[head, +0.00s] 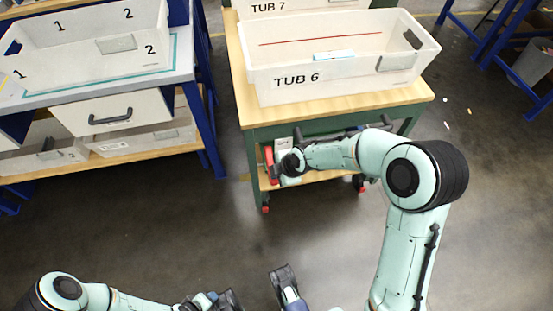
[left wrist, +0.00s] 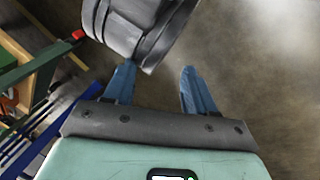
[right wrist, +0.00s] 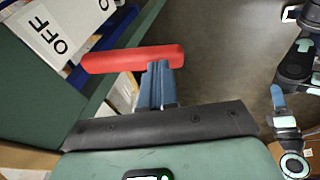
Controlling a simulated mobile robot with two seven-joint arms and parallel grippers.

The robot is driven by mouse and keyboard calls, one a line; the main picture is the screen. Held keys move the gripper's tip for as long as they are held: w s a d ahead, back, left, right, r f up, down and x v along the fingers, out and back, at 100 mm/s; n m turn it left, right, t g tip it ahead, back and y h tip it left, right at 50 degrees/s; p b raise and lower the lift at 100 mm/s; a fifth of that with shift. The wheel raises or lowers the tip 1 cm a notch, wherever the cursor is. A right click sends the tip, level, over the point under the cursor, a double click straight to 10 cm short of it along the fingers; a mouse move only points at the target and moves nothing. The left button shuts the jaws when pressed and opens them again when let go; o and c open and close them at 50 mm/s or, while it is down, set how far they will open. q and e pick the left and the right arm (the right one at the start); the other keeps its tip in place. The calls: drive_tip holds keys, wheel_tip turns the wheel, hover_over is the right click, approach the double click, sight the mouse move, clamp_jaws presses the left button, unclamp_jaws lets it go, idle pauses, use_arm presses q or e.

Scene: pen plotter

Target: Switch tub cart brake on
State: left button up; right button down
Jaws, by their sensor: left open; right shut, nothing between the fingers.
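The tub cart (head: 246,137) is green with a wooden top and stands in the middle of the head view. Its red brake lever (head: 269,158) is at the front left; it also shows in the right wrist view (right wrist: 125,60), lying roughly level across the picture. A white label (right wrist: 52,32) reading OFF is above its left end. My right gripper (right wrist: 160,68) is shut and empty, its fingertips at the lever's right part; I cannot tell whether they touch it. In the head view the right hand partly covers the lever and label. My left gripper (left wrist: 158,69) is open and empty, low and away from the cart.
Tub 6 (head: 282,95) stands on the cart top, with tub 7 (head: 268,7) behind it. A blue-legged workbench (head: 185,73) with a drawer (head: 110,112) and tubs is at left. The floor (head: 140,225) before the cart is clear. Another blue frame stands at upper right.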

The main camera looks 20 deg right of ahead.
drive_tip(key=shift+f+b, duration=0.4)
drive_tip(key=shift+f, duration=0.5)
use_arm(q)
drive_tip(key=shift+w+a+f+t, duration=0.15)
drive_tip(key=shift+w+a+f, duration=0.15)
drive_tip(key=shift+w, duration=0.25)
drive_tip(key=shift+w+a+f+t, duration=0.15)
drive_tip(key=shift+w+a+f, duration=0.05)
drive_tip(key=shift+w+f, duration=0.25)
use_arm(e)
drive_tip(key=shift+f, duration=0.2)
drive_tip(key=shift+s, duration=0.1)
